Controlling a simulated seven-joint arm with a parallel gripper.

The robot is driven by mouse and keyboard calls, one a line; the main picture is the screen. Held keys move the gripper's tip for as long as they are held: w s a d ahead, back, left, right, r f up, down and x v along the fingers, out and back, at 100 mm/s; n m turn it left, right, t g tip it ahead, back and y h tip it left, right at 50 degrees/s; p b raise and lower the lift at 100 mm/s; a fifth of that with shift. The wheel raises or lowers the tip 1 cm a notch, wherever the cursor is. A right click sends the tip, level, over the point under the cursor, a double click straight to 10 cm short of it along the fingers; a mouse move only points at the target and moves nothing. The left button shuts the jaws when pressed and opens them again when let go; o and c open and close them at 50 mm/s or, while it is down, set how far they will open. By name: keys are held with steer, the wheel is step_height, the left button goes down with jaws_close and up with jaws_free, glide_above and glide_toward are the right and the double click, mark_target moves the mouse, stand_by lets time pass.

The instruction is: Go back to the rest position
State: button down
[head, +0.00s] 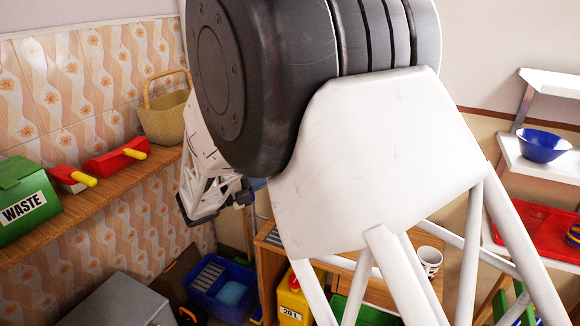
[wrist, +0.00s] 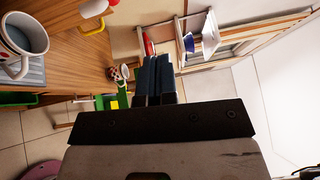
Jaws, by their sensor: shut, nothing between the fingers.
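My gripper (wrist: 158,77) shows in the wrist view as dark fingers side by side, pressed together with nothing between them. It is in the air, and the room appears turned on its side behind it. In the head view my large white and black arm links fill the middle and hide much of the room. The fingers cannot be made out clearly there. No hanging pans can be made out in either view.
A wooden wall shelf at left holds a green waste box (head: 24,203), red-and-yellow tools (head: 118,156) and a basket (head: 165,112). A white mug (head: 429,261) stands behind my arm. A blue bowl (head: 542,146) sits on the right shelf. A blue crate (head: 222,287) is below.

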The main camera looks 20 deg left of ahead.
steer(key=w+d+r+m+g, duration=0.1)
steer(key=d+r+m+g, duration=0.3)
steer(key=d, duration=0.6)
steer(key=d+m+g+h, duration=0.1)
steer(key=d+m+g, duration=0.1)
steer(key=d+m, duration=0.5)
steer(key=w+d+r+m+g, duration=0.1)
steer(key=d+r+m+g, duration=0.2)
steer(key=d, duration=0.9)
steer(key=s+d+r+m+g+y, duration=0.1)
steer(key=s+d+m+g+y, duration=0.1)
steer(key=s+d+m, duration=0.5)
steer(key=s+d+r+m+g+y, duration=0.1)
steer(key=s+d+m+g, duration=0.2)
steer(key=d, duration=0.7)
steer(key=s+d+m+y, duration=0.4)
steer(key=s+d+m, duration=0.2)
steer(key=s+m, duration=0.3)
steer(key=s+d+f+m+t+y, duration=0.1)
steer(key=s+d+m+y, duration=0.3)
steer(key=s+m, duration=0.6)
steer(key=d+m, duration=0.2)
steer(key=m, duration=0.1)
steer(key=shift+d+f+m+y, duration=0.15)
steer(key=shift+d+m+y, duration=0.15)
steer(key=shift+d+m, duration=0.1)
